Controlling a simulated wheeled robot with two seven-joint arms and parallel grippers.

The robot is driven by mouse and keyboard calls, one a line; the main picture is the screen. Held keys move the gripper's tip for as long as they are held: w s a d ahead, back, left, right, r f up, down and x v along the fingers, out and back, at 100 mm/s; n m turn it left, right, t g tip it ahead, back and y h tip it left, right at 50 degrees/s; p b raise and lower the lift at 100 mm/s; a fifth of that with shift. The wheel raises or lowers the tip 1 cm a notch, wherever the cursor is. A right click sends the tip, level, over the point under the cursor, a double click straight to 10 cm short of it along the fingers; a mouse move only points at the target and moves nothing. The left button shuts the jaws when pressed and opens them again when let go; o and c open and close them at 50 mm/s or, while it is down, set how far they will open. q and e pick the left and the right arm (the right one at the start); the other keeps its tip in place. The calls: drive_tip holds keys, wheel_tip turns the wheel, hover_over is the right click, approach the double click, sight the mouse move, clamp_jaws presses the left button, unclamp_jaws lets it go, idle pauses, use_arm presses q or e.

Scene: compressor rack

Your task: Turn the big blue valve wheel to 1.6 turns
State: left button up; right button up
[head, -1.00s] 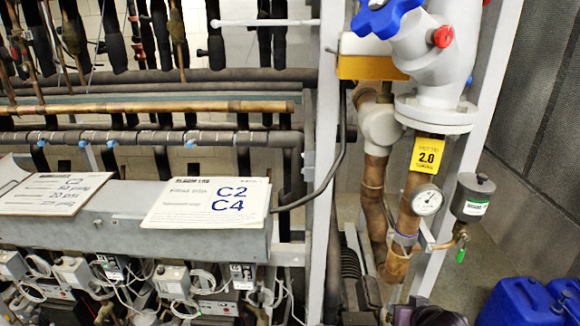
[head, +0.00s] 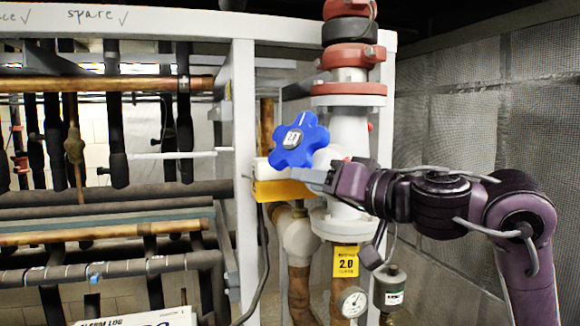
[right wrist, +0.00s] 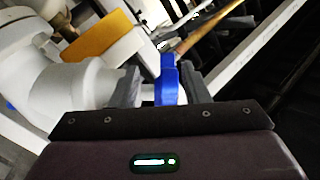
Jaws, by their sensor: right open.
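The big blue valve wheel (head: 299,140) is a lobed knob with a pale label at its hub, on the white valve body (head: 349,135). My right gripper (head: 318,178) reaches in from the right, its fingers by the wheel's lower edge. In the right wrist view, the jaws (right wrist: 160,88) are open, and a blue lobe of the wheel (right wrist: 169,78) stands between the two grey fingers, nearer the right one. I cannot tell whether either finger touches it. My left gripper is not in view.
A yellow block (head: 290,191) sits just below the wheel. A white frame post (head: 245,150) stands left of it, with dark and copper pipes beyond. A mesh wall (head: 465,120) is behind my right arm.

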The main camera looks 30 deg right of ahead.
sight(294, 158)
drive_tip(key=s+r, duration=0.2)
drive_tip(key=shift+s+d+r+m, duration=0.25)
drive_tip(key=shift+s+r+m, duration=0.1)
drive_tip(key=shift+m, duration=0.05)
drive_tip(key=shift+w+r, duration=0.1)
drive_tip(key=p+x, duration=0.3)
drive_tip(key=x, duration=0.3)
drive_tip(key=shift+w+d+p, duration=0.1)
drive_tip(key=shift+w+p, duration=0.25)
drive_tip(key=shift+p, duration=0.05)
drive_tip(key=shift+w, duration=0.5)
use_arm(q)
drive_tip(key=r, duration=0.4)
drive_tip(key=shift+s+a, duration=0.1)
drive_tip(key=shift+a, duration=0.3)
use_arm(e)
clamp_jaws()
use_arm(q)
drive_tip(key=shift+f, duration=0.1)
use_arm(e)
drive_tip(key=shift+f, duration=0.25)
